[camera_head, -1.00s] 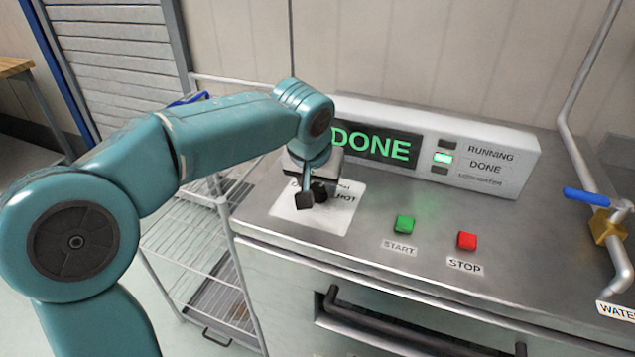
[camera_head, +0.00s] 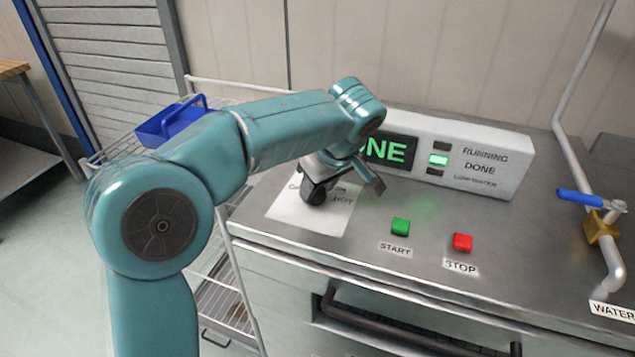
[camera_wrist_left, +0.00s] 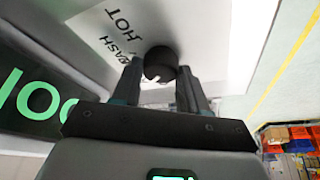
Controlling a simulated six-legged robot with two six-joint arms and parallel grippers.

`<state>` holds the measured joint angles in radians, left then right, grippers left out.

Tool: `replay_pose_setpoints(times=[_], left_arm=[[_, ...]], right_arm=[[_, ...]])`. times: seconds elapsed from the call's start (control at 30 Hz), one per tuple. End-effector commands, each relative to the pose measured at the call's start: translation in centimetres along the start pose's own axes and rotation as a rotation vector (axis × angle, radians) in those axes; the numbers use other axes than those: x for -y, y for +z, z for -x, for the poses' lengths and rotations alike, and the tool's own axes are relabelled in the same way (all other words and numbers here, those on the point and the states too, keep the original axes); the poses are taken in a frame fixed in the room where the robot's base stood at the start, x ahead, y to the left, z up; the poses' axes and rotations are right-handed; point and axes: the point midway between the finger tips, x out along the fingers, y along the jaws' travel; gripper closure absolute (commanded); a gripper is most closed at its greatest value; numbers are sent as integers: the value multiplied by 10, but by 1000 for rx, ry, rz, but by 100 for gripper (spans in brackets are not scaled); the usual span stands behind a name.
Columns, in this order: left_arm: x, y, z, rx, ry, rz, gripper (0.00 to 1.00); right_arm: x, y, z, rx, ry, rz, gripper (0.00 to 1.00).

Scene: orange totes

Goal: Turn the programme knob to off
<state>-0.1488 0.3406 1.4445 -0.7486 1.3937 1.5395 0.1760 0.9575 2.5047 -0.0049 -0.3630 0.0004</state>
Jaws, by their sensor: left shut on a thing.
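The black round programme knob (camera_wrist_left: 160,62) stands on a white label plate (camera_head: 320,220) at the left of the steel machine top. In the left wrist view it sits between my left gripper's two fingertips (camera_wrist_left: 160,80), which are shut on it. A small white mark shows on its near edge. The words HOT and what looks like WASH are legible beside it; I see no OFF word. In the head view my left gripper (camera_head: 342,188) is low over the plate and mostly hides the knob. My right gripper is in neither view.
The display box (camera_head: 470,160) behind shows DONE with its green lamp lit. Green START (camera_head: 401,226) and red STOP (camera_head: 462,242) buttons lie to the right. A blue-handled water valve (camera_head: 590,199) stands at far right. A blue basket (camera_head: 160,128) sits on the wire rack.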

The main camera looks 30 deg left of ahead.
Motion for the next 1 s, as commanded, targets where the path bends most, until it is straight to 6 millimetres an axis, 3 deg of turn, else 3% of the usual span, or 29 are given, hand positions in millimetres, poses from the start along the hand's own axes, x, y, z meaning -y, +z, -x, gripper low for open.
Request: replay_pose_setpoints(times=[0.5,1.0], left_arm=[[-2,-1,0,1,-163,385,87],[-2,0,-2,2,-221,515,87]], right_arm=[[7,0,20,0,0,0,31],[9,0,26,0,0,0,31]])
